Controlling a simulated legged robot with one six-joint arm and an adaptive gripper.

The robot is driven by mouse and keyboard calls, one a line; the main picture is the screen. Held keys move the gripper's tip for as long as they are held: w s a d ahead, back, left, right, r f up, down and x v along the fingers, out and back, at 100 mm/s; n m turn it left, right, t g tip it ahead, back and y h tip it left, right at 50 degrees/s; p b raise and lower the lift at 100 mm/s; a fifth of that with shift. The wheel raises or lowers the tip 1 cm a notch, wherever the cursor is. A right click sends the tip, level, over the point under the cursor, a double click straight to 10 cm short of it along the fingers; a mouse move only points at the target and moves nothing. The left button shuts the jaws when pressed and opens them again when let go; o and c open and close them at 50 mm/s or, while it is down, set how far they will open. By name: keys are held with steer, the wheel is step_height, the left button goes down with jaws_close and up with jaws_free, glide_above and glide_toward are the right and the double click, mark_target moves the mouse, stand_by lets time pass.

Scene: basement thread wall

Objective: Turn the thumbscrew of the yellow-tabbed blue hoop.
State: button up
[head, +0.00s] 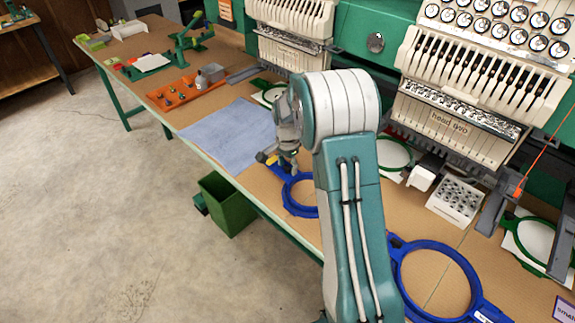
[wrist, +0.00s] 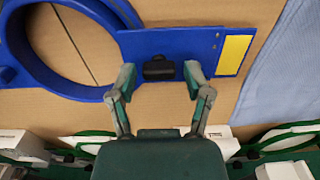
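The yellow-tabbed blue hoop (wrist: 82,96) lies on the bench, its ring at the upper left of the wrist view and its flat blue arm to the right. The yellow tab (wrist: 233,55) is at the end of that arm. The black thumbscrew (wrist: 158,68) sits on the blue arm. My gripper (wrist: 160,73) is open, with one fingertip on each side of the thumbscrew and a visible gap on both sides.
A second blue hoop (head: 402,272) lies at the front right. A grey-blue cloth (head: 222,135) lies left of my gripper. Embroidery heads (head: 440,110) stand along the back. A white rack (head: 457,198) and green hoops (head: 397,152) lie before them. An orange tray (head: 172,97) is farther left.

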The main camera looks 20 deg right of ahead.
jaws_close()
